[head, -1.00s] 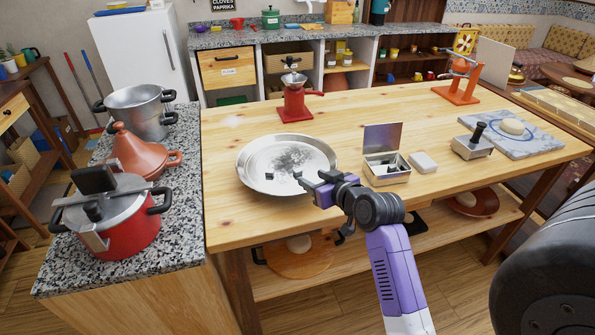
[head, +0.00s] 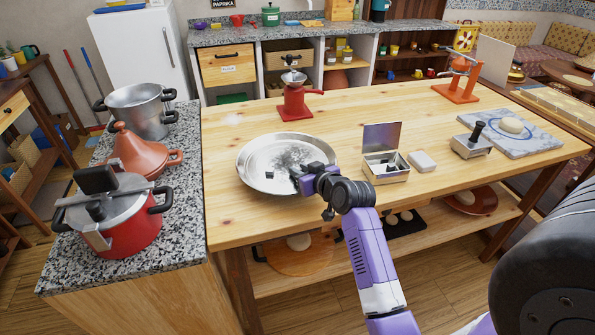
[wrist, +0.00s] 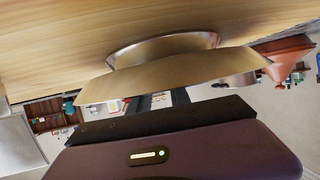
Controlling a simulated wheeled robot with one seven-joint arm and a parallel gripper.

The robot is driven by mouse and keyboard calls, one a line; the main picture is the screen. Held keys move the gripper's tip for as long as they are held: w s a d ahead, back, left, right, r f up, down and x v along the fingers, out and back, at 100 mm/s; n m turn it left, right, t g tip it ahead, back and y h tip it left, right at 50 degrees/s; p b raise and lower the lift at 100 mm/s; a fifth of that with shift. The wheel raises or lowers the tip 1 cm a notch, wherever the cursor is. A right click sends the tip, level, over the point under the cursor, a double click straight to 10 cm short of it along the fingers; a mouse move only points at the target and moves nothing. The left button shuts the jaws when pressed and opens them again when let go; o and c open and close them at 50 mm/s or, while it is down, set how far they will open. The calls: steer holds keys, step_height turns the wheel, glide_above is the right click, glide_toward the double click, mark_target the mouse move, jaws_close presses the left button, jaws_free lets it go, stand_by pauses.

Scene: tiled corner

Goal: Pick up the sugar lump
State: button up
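I cannot single out the sugar lump with certainty. An open metal tin (head: 386,177) with its lid raised holds small dark and pale pieces, too small to tell apart. A white block (head: 422,161) lies just right of the tin. My gripper (head: 304,176) is over the right part of a round metal tray (head: 252,179), left of the tin. Its dark fingers look apart, with nothing seen between them. In the wrist view the fingers (wrist: 160,101) are partly hidden by the gripper body, and the tray's rim (wrist: 180,72) shows beyond them.
A red grinder (head: 295,100) stands behind the tray. A metal box with a dark handle (head: 472,147) and a marble slab (head: 525,140) are at the right. Pots and a tagine (head: 140,155) crowd the granite counter at left. The table's front left is clear.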

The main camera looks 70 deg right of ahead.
jaws_close()
